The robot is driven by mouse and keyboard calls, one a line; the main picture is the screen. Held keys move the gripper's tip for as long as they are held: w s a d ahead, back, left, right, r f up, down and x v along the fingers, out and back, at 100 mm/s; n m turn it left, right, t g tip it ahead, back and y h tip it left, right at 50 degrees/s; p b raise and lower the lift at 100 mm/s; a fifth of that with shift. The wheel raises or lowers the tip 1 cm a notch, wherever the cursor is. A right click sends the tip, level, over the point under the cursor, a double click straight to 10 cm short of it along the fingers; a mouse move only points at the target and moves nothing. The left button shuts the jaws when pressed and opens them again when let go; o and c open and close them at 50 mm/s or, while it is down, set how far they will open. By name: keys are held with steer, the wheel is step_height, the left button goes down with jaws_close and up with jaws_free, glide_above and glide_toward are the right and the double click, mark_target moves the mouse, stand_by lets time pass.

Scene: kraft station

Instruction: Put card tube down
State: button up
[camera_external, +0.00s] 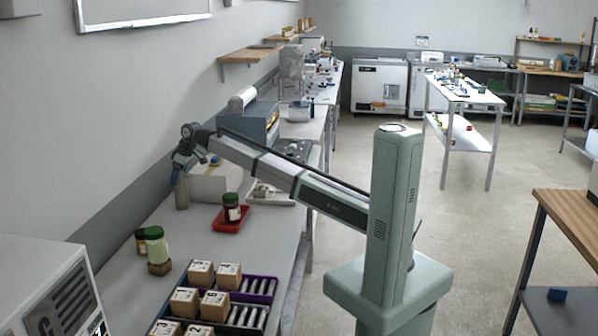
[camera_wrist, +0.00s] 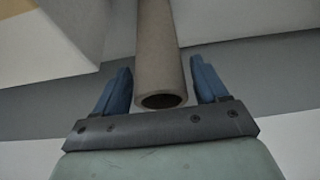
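The card tube (camera_external: 181,193) is a plain grey-brown cylinder. In the external view it stands upright at the far left of the near bench, below my gripper (camera_external: 180,168). In the wrist view the tube (camera_wrist: 158,55) runs away from the palm, its hollow near end facing the camera. My gripper's blue fingers (camera_wrist: 160,85) are on either side of it, with a narrow gap showing on both sides. The gripper looks open around the tube. The tube's base appears to be on the bench, but contact is hard to confirm.
A white box (camera_external: 214,186) is close beside the tube on the right. A red tray (camera_external: 231,219) with a dark jar, two more jars (camera_external: 155,244) and a bin of small cartons (camera_external: 245,290) are nearer. Bare bench lies between the tube and the jars.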

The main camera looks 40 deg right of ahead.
steer(key=shift+o, duration=0.3)
steer(key=shift+r, duration=0.1)
steer(key=v, duration=1.2)
steer(key=shift+w, duration=0.1)
